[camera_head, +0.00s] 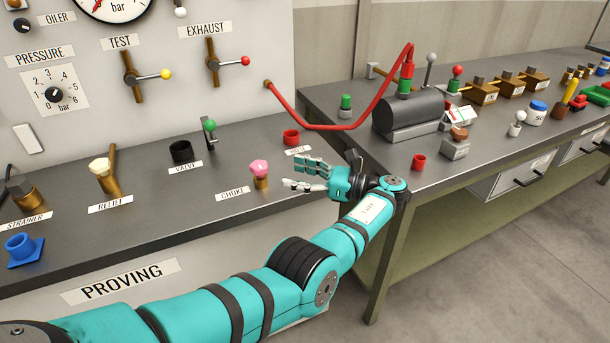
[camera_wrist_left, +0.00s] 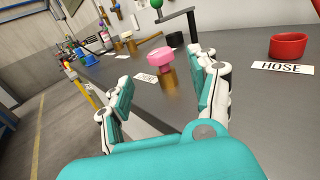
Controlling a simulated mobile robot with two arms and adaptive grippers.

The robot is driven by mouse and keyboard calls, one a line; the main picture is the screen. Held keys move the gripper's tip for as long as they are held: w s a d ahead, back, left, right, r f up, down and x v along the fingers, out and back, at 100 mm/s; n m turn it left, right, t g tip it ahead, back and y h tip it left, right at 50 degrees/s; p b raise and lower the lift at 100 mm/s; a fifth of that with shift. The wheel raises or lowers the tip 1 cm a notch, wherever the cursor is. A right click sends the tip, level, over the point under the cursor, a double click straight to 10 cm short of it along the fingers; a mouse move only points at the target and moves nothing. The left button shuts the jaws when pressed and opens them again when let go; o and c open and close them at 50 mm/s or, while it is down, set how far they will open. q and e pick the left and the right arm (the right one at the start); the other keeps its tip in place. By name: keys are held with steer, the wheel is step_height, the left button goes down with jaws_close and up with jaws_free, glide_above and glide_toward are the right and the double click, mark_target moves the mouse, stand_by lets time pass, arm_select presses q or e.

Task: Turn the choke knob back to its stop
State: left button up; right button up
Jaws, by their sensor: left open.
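The choke knob is a pink knob (camera_head: 259,168) on a short brass post, beside the CHOKE label (camera_head: 233,193) near the front edge of the grey proving bench. In the left wrist view the pink knob (camera_wrist_left: 160,59) stands upright ahead, between and beyond the fingers. My left gripper (camera_head: 303,174) is open and empty, just right of the knob and apart from it in the head view. It also shows in the left wrist view (camera_wrist_left: 165,95), with its fingers spread to either side. My right gripper is not in view.
A red cup (camera_head: 291,137) by the HOSE label and a green-tipped valve lever (camera_head: 209,126) stand behind the knob. A red hose (camera_head: 340,127) arcs to the bench at right. Bare bench surrounds the knob.

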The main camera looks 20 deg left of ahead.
arm_select(q)
steer(key=shift+w+d, duration=0.1)
steer(key=shift+d, duration=0.8)
steer(key=shift+d, duration=0.1)
